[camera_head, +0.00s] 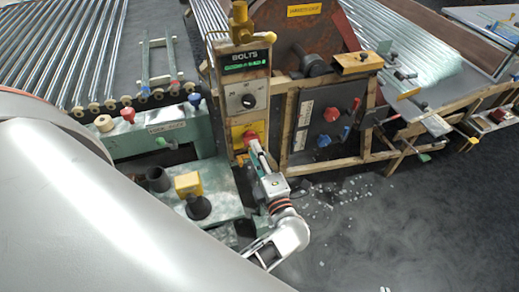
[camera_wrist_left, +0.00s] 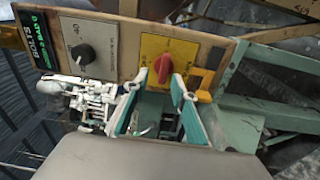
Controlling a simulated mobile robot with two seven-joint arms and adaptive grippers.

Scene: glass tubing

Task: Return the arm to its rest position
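My left gripper (camera_head: 256,150) is in front of the control post and points up at the red knob (camera_head: 250,137) on its yellow plate. In the left wrist view my left gripper (camera_wrist_left: 156,86) has its two pale teal-edged fingers spread apart, with nothing held between them. The red knob (camera_wrist_left: 164,68) shows just beyond the gap between the fingertips. I cannot tell whether a fingertip touches it. My left arm (camera_head: 290,235) reaches up from the lower middle of the head view. My right gripper is not in view.
The post carries a green-lit display (camera_head: 245,60) and a black dial (camera_head: 248,101). A dark panel with red and blue knobs (camera_head: 325,125) stands to its right. A green machine with a yellow block (camera_head: 188,184) is to the left. Open dark floor (camera_head: 400,230) lies lower right.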

